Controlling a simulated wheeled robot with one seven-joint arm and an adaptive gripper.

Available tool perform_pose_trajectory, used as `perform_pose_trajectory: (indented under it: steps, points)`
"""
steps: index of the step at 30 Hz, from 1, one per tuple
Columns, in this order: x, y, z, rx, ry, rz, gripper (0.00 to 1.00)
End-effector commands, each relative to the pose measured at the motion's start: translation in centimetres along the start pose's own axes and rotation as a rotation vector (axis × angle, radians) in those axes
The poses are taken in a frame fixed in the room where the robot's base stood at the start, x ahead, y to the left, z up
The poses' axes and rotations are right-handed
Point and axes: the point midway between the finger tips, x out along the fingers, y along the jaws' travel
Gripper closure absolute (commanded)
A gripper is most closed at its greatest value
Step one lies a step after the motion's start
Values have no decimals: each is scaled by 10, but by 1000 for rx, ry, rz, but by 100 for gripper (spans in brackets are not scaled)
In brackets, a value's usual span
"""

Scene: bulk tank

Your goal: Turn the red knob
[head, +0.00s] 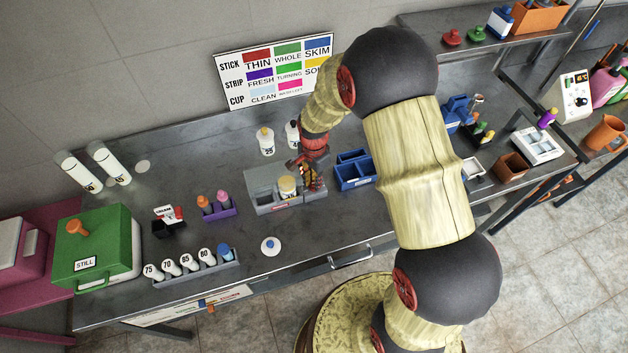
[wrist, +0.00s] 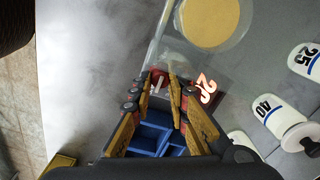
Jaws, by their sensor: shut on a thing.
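The grey device (head: 262,202) stands on the steel bench, with a cup of yellow contents (head: 288,185) in it. In the wrist view the cup's round yellow top (wrist: 212,20) shows at the upper edge. My gripper (head: 308,172) is at the right end of the device. In the wrist view my gripper (wrist: 159,80) is shut on the red knob (wrist: 158,83), whose red face with a pale mark shows between the fingertips. The fingers cover part of the knob, and in the head view my gripper and arm hide it. Glowing orange digits show beside it.
A blue divided tray (head: 355,172) stands just right of the device, and bottles (head: 266,141) stand behind it. A purple rack (head: 220,210) and a grey rack of vials (head: 195,268) are to the left. The bench front before the device is mostly clear, with a small white lidded item (head: 271,246).

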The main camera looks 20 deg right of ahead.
Motion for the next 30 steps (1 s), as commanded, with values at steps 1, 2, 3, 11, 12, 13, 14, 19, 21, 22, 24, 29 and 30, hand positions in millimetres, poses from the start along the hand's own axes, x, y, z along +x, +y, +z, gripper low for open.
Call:
perform_pose_trajectory:
  steps: [1,2,3,11,12,13,14,19,21,22,24,29,30]
  points:
    - [0,0,0,7,0,-1,100]
    - [0,0,0,10,0,-1,100]
    - [0,0,0,13,0,-1,100]
    - [0,-1,0,16,0,-1,100]
    - [0,-1,0,16,0,-1,100]
    - [0,-1,0,16,0,-2,100]
    - [0,-1,0,16,0,-2,100]
    - [0,0,0,15,0,-1,75]
    - [0,0,0,15,0,-1,75]
    - [0,0,0,15,0,-1,75]
    - [0,0,0,15,0,-1,75]
    - [-3,-1,0,15,1,-2,75]
    - [-6,-1,0,15,1,-3,75]
